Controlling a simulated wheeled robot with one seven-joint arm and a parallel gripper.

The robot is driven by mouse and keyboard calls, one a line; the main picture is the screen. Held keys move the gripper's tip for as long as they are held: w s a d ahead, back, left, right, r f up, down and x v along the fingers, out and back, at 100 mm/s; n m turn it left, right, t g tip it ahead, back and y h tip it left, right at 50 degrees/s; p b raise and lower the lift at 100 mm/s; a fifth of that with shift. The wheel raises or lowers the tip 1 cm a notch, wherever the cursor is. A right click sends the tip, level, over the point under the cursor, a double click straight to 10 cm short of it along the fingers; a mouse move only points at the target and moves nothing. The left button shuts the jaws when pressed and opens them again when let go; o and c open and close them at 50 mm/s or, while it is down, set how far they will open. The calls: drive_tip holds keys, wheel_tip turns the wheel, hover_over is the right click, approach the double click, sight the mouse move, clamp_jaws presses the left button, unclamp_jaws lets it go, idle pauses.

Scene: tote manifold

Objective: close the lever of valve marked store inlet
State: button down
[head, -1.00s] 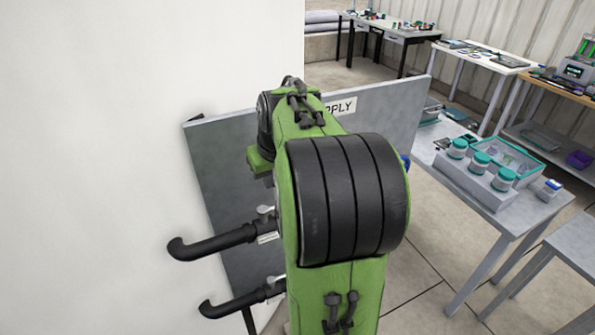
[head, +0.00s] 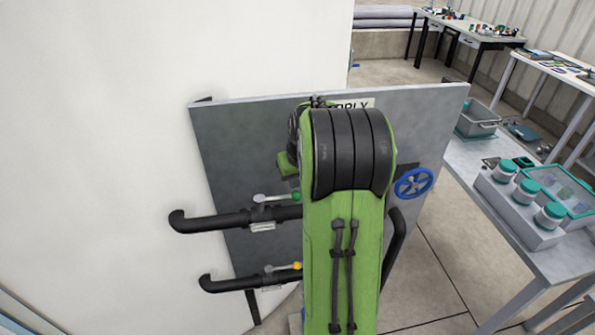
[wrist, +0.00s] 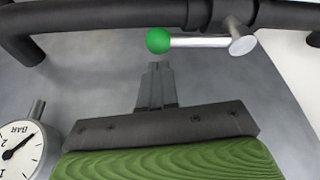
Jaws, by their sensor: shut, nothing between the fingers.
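Two valve levers show on the grey panel in the head view. The upper lever (head: 275,197) has a green knob and lies about along its black pipe. The lower lever (head: 278,267) has a yellow-orange knob and also lies about along its pipe. White labels (head: 262,228) hang under the pipes, too small to read, so I cannot tell which is store inlet. In the wrist view, my gripper (wrist: 157,68) is shut and empty, its tips just short of the green knob (wrist: 158,40) of a silver lever (wrist: 200,42). My arm hides the fingers in the head view.
The grey panel (head: 235,150) carries a partly hidden sign ending in "PLY" and a blue handwheel (head: 413,183). A pressure gauge (wrist: 20,148) is close to my gripper in the wrist view. A table (head: 500,215) with jars stands to the right.

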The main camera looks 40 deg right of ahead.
sight(296, 195)
drive_tip(key=shift+w+f, duration=0.25)
drive_tip(key=shift+f, duration=0.4)
drive_tip(key=shift+a, duration=0.1)
drive_tip(key=s+a+m+b, duration=0.1)
drive_tip(key=m, duration=0.1)
drive_tip(key=s+a+m+h+b, duration=0.1)
drive_tip(key=m, duration=0.1)
drive_tip(key=shift+s+g, duration=0.4)
drive_tip(key=s+a+m+g+h+b, duration=0.1)
drive_tip(key=a+m+g, duration=0.3)
drive_tip(key=a+m, duration=0.6)
drive_tip(key=shift+s+m+b, duration=0.55)
drive_tip(key=shift+m+b, duration=0.25)
drive_tip(key=shift+m, duration=0.6)
drive_tip(key=shift+a, duration=0.1)
